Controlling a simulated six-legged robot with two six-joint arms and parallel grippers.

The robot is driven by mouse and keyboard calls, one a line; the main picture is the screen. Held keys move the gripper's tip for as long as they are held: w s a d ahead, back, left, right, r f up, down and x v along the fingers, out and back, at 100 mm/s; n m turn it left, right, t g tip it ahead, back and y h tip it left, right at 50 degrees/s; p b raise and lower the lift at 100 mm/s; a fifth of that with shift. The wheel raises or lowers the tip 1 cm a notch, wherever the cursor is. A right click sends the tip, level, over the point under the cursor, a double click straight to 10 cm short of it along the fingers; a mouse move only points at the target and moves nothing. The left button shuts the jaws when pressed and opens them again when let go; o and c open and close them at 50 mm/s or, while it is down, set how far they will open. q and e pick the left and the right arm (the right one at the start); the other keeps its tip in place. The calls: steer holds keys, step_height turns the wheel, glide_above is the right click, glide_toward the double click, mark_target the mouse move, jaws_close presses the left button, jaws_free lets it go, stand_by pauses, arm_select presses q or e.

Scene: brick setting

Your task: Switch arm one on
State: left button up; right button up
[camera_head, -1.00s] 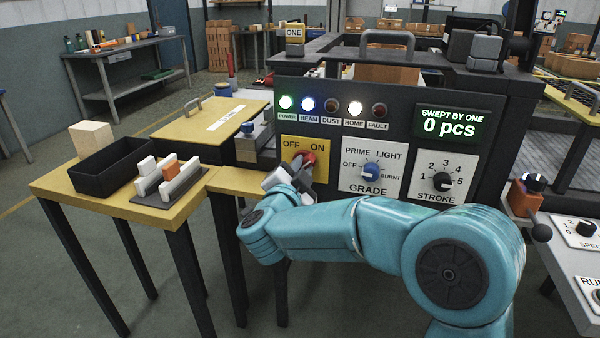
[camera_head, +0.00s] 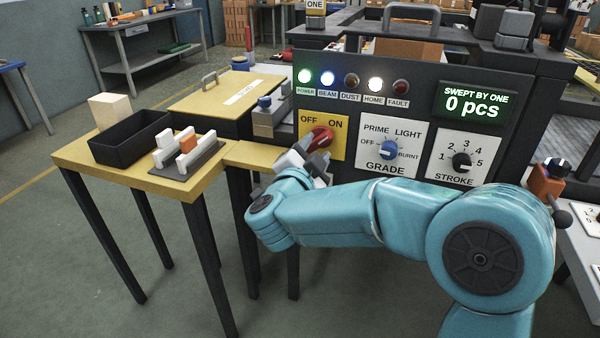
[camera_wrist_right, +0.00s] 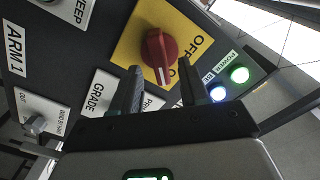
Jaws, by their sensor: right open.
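The red switch knob (camera_head: 320,138) sits on a yellow OFF/ON plate (camera_head: 338,149) at the left of the dark machine panel. In the right wrist view the knob (camera_wrist_right: 158,48) shows a white mark, which points toward the ON side. My right gripper (camera_head: 304,162) is at the knob's lower left in the head view. In the right wrist view its two fingers (camera_wrist_right: 160,78) stand apart with nothing between them, and the knob lies just beyond their tips. The green POWER lamp (camera_head: 304,76) is lit. My left gripper is not in view.
Right of the switch are the blue GRADE knob (camera_head: 389,149) and black STROKE knob (camera_head: 461,162). The display (camera_head: 472,101) reads 0 pcs. A yellow table (camera_head: 70,156) on the left bears a black bin (camera_head: 130,142) and a rack of blocks (camera_head: 187,154).

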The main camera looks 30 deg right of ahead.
steer(key=p+v, duration=0.1)
steer(key=v, duration=1.2)
steer(key=shift+s, duration=0.2)
steer(key=shift+a+r, duration=0.1)
